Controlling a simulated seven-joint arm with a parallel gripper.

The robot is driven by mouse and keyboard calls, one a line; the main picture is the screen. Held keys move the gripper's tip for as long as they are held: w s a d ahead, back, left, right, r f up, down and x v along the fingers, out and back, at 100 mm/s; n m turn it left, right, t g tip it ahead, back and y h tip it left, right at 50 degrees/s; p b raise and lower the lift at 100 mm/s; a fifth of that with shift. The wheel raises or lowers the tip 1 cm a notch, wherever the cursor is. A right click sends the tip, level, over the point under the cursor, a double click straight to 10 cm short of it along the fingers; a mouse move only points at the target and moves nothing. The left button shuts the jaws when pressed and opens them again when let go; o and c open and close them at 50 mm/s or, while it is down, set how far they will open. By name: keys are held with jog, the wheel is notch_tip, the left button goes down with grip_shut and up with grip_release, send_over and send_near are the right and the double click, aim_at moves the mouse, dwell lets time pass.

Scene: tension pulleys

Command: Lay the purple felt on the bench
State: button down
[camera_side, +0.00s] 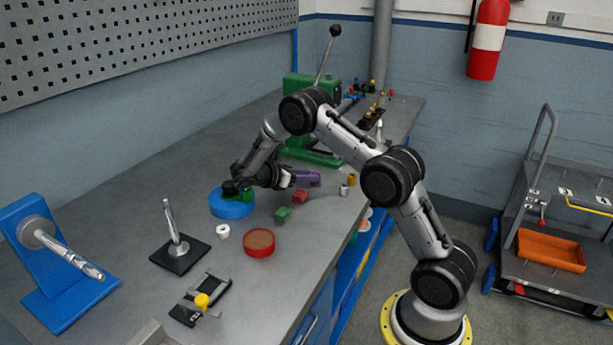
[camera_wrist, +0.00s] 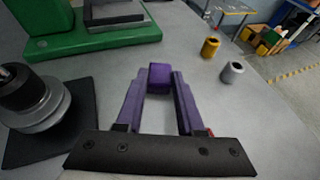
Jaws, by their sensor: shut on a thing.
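The purple felt (camera_wrist: 159,77) shows in the wrist view as a small dark purple block between the tips of my gripper (camera_wrist: 159,82). The gripper's two long fingers are also purple and are shut on it. In the side view my gripper (camera_side: 312,179) points to the right over the bench (camera_side: 325,222), near its middle. There the felt cannot be told apart from the purple fingers. The bench top is bare grey around and below the felt in the wrist view. The exact height of the felt above it is hard to judge.
A red block (camera_side: 300,196) and a green block (camera_side: 283,214) lie just below the gripper. A brass cylinder (camera_wrist: 210,47) and a grey cylinder (camera_wrist: 232,72) stand to the right. A green press base (camera_wrist: 85,32) and a pulley (camera_wrist: 38,103) are to the left.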

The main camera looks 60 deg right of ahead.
jog(key=c, duration=0.5)
grip_release()
jog(key=shift+f, duration=0.1)
